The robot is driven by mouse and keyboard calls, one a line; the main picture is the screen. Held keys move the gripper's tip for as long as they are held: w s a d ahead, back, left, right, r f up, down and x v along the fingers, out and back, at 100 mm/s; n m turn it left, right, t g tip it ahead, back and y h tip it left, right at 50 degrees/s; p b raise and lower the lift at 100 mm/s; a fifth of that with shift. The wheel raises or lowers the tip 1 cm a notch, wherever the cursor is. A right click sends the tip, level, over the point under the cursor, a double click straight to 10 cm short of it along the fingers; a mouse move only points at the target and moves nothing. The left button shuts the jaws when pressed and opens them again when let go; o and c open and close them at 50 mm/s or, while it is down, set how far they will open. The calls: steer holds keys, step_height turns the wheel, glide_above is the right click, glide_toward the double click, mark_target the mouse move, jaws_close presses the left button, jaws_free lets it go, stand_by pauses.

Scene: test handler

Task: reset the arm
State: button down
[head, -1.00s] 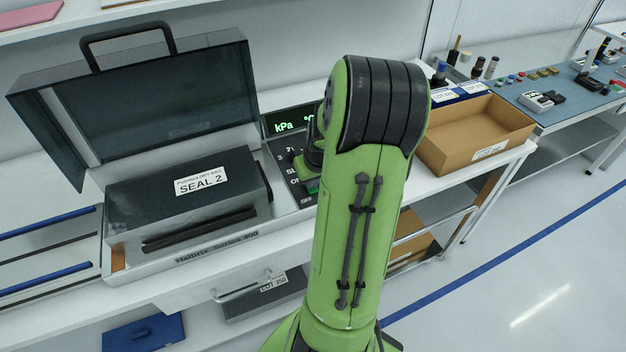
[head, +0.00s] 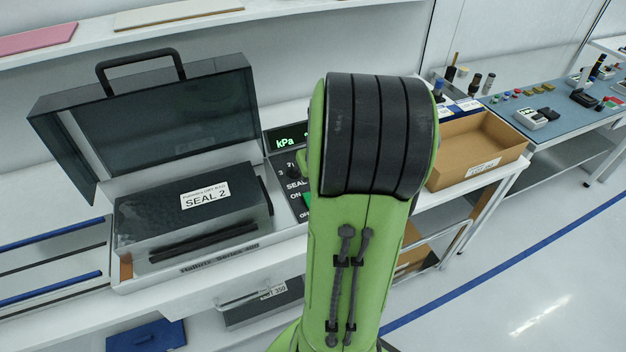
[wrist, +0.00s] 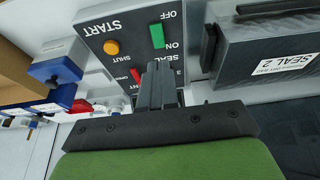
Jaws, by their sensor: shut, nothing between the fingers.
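My green arm (head: 350,250) with its black ribbed joint stands in the middle of the head view and hides my gripper there. In the wrist view my gripper (wrist: 158,75) is shut, with nothing between its fingers. It is in front of a dark control panel (wrist: 122,42) with a green switch, an orange button and a red part. In the head view part of the panel (head: 291,187) shows left of my arm, with a lit kPa display (head: 288,140) behind it. I cannot tell from the wrist view whether the fingertips touch the panel.
A cardboard tray (head: 470,150) is to the right. Bottles and small parts stand on a blue-topped bench (head: 560,120) farther right. Floor at the lower right is clear.

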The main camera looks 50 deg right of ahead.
steer(key=shift+s+a+r, duration=0.15)
steer(key=shift+s+r, duration=0.2)
steer(key=shift+r, duration=0.15)
steer(key=shift+s+a+r, duration=0.15)
steer(key=shift+s+r, duration=0.2)
steer(key=shift+r, duration=0.15)
steer(key=w+a+r+n, duration=0.1)
steer(key=a+r+n, duration=0.15)
steer(key=a, duration=0.55)
steer(key=w+a+r+n, duration=0.1)
steer(key=a+r, duration=0.2)
steer(key=a, duration=0.5)
steer(key=s+a+r+n+t+y, duration=0.2)
steer(key=s+a, duration=0.6)
steer(key=a, duration=0.3)
steer(key=shift+a, duration=0.25)
